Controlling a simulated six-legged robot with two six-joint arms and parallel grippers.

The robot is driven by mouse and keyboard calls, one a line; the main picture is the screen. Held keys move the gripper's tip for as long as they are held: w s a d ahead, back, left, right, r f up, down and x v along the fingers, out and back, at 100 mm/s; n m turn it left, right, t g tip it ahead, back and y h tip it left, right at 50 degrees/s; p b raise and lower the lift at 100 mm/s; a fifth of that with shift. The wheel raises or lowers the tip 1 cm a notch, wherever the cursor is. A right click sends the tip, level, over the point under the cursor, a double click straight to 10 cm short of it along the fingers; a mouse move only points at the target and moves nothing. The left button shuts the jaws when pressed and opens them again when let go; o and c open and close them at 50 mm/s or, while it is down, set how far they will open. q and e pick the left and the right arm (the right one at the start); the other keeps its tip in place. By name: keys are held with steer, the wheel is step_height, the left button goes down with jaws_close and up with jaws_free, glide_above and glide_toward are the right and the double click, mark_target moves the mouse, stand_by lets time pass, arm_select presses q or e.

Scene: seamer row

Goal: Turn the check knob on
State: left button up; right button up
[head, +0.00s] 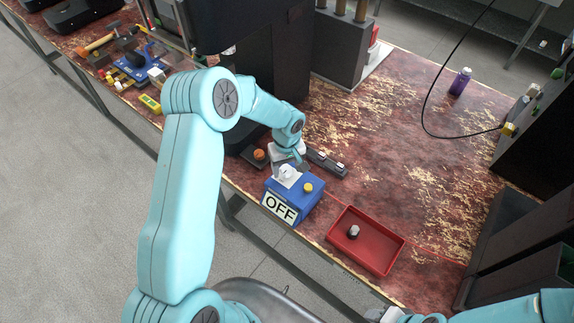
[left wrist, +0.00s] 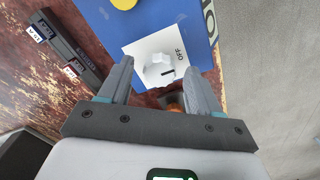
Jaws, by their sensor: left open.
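The check knob is a white knob (left wrist: 158,70) on a white plate (left wrist: 140,52) marked OFF, on top of a blue box (head: 310,203). In the head view the knob (head: 286,172) is partly hidden by my left gripper (head: 287,160). The box's front sign (head: 279,208) reads OFF, and a yellow button (head: 308,187) sits beside the plate. In the left wrist view my left gripper (left wrist: 159,66) is open, its fingers on either side of the knob in the picture; I cannot tell whether they touch it. My right gripper (head: 385,314) barely shows at the bottom edge.
A dark strip with labels (head: 327,163) and an orange button (head: 259,154) lie behind. A purple bottle (head: 460,81) stands farther back. The table's middle right is clear.

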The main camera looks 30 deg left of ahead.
arm_select(q)
steer(key=c, duration=1)
steer(key=shift+f+m+b, duration=0.2)
steer(key=shift+m+b, duration=1.1)
steer(key=shift+b, duration=0.15)
steer(key=m+b, duration=0.2)
steer(key=m, duration=0.1)
steer(key=shift+w+m, duration=0.1)
steer(key=shift+m, duration=0.2)
steer(key=m+b, duration=0.1)
steer(key=m, duration=0.1)
steer(key=shift+r+m, duration=0.1)
steer(key=shift+m, duration=0.3)
steer(key=m+b, duration=0.1)
steer(key=m, duration=0.1)
steer(key=shift+m, duration=0.3)
steer(key=m+b, duration=0.1)
steer(key=m, duration=0.2)
steer(key=shift+r, duration=0.1)
steer(key=shift+m, duration=1.7)
